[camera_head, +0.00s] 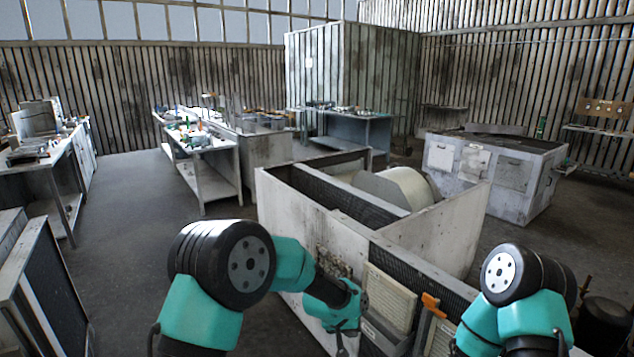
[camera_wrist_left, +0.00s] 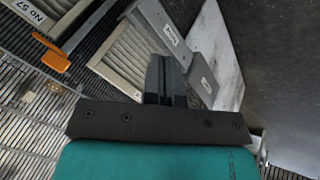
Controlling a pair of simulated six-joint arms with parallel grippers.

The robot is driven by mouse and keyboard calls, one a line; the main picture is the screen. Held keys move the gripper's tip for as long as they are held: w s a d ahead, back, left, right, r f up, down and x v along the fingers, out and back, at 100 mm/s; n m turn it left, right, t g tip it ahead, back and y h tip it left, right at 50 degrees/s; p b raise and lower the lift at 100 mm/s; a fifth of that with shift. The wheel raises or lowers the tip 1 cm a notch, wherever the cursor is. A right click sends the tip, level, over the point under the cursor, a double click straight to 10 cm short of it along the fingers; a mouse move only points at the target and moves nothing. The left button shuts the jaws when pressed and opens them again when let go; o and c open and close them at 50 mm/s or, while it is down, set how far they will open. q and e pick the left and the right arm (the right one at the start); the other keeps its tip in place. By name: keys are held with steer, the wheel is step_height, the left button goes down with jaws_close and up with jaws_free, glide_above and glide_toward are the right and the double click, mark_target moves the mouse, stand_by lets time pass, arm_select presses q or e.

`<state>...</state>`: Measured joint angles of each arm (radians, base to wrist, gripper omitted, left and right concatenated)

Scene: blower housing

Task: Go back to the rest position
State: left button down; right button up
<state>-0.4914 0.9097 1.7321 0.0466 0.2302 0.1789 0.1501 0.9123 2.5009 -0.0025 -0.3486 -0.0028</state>
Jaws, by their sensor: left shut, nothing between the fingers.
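My left gripper (camera_head: 342,346) hangs low in front of the blower housing (camera_head: 310,225), partly cut off by the bottom edge of the head view. In the left wrist view its fingers (camera_wrist_left: 166,75) are together with nothing held between them, and flat framed filter panels (camera_wrist_left: 128,55) lie beyond the tips. Whether the fingers touch anything cannot be told. My right arm (camera_head: 520,295) shows at the lower right of the head view, bent, but its gripper is out of the picture.
The open housing holds a pale rounded drum (camera_head: 395,187). An orange-handled part (camera_head: 431,303) stands by a pale filter panel (camera_head: 390,297) at the housing's near side. A dark-faced panel (camera_head: 45,290) stands at left. Workbenches (camera_head: 205,150) are farther back, with open floor (camera_head: 130,220) between.

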arm_select(q)
steer(key=s+a+f+n+y, duration=0.1)
steer(key=s+a+f, duration=0.1)
steer(key=a+f, duration=0.35)
steer(key=s+a+f, duration=0.3)
steer(key=a+f, duration=0.1)
steer(key=a, duration=0.3)
steer(key=s+a+f+n+g, duration=0.1)
steer(key=s+a+f, duration=0.3)
steer(key=s+a, duration=0.6)
steer(key=s+a+f+n+g, duration=0.1)
steer(key=s+a+f, duration=0.4)
steer(key=s+a, duration=0.5)
steer(key=shift+s+f+n+y, duration=0.35)
steer(key=shift+s+n, duration=0.35)
steer(key=shift+s, duration=0.45)
steer(key=shift+r, duration=0.1)
